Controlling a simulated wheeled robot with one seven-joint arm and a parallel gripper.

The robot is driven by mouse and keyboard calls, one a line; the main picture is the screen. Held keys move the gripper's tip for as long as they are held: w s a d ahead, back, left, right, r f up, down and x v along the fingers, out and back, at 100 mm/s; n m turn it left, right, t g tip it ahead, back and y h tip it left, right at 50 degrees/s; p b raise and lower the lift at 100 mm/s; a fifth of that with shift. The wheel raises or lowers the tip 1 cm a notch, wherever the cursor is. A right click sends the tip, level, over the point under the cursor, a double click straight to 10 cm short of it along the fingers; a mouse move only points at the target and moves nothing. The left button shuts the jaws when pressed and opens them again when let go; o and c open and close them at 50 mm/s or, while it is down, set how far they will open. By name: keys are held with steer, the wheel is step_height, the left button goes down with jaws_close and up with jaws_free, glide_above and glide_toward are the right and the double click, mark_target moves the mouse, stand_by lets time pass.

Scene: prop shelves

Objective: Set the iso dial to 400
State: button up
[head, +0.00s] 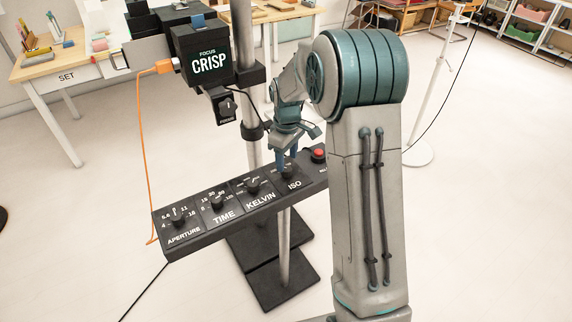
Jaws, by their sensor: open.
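The black control panel (228,228) sits on a stand and carries a row of dials. The ISO dial (289,172) is a dark knob above the white label ISO, at the right part of the panel. My gripper (287,164) points down at the ISO dial with its blue fingers apart, one at each side of the knob as far as I can see. I cannot tell whether the fingers touch it. The ISO scale numbers and the knob's pointer are mostly hidden or too small to read.
The aperture dial (178,220), time dial (217,201) and kelvin dial (252,186) lie to the left. A red button (318,154) is just right of ISO. A camera box reading FOCUS CRISP (208,62) and a pole (243,45) stand close behind. An orange cable (141,130) hangs left.

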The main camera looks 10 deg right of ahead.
mark_target(287, 168)
steer(key=shift+f, duration=1.85)
steer(key=c, duration=1)
